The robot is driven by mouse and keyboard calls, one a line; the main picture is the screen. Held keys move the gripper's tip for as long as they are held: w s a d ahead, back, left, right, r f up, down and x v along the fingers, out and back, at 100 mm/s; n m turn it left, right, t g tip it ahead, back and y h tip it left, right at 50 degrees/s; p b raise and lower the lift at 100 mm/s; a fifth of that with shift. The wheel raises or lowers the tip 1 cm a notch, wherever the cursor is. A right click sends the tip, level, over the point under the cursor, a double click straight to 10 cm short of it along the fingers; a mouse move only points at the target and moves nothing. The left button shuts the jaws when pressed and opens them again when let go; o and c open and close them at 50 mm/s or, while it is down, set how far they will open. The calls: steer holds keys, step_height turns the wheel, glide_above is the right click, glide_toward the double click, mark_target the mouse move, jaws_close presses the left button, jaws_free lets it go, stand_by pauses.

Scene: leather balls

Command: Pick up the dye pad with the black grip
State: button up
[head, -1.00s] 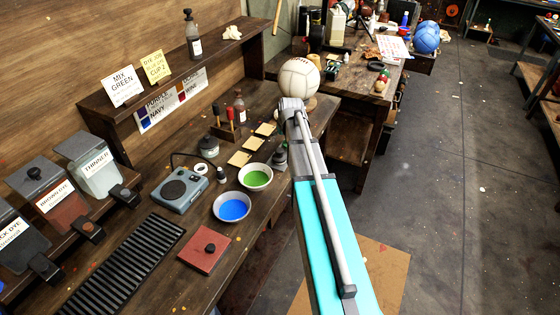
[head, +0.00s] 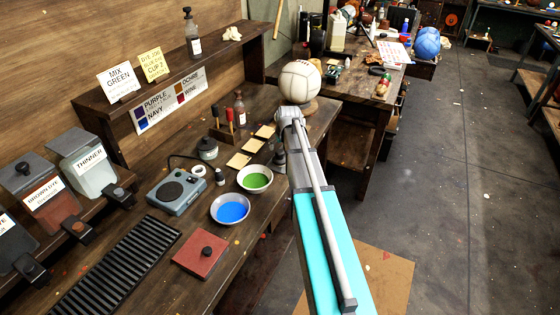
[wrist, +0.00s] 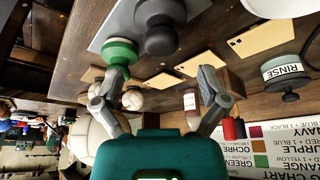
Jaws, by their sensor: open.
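In the wrist view, a pad with a dark grey-black rounded grip (wrist: 160,28) stands on a light grey plate (wrist: 103,30) near the top edge. Beside it stands a similar pad with a green grip (wrist: 121,52). My gripper (wrist: 162,86) is open and empty, its fingers spread wide. Its left finger appears near the green grip; I cannot tell whether they touch. The black grip lies beyond the fingertips. In the head view, part of a grey pad (head: 279,158) shows beside my arm, which hides my fingers.
Bowls of green dye (head: 255,179) and blue dye (head: 231,209) stand left of my arm. A rinse jar (wrist: 287,72) and several tan cards (wrist: 265,38) are close by. A white ball (head: 299,82) sits behind my arm's end. The floor at right is clear.

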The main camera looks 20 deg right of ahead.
mark_target(280, 152)
steer(key=shift+f, duration=0.1)
steer(key=b+x, duration=0.1)
steer(key=b, duration=0.1)
steer(key=b+x, duration=0.1)
steer(key=x, duration=0.1)
steer(key=shift+s+a+f+b, duration=0.1)
steer(key=shift+s+f+b, duration=0.05)
steer(key=shift+f+b, duration=0.2)
steer(key=shift+w+f+b, duration=0.35)
steer(key=shift+f+b, duration=0.3)
steer(key=shift+b, duration=0.05)
jaws_close()
stand_by(0.5)
steer(key=shift+r, duration=0.15)
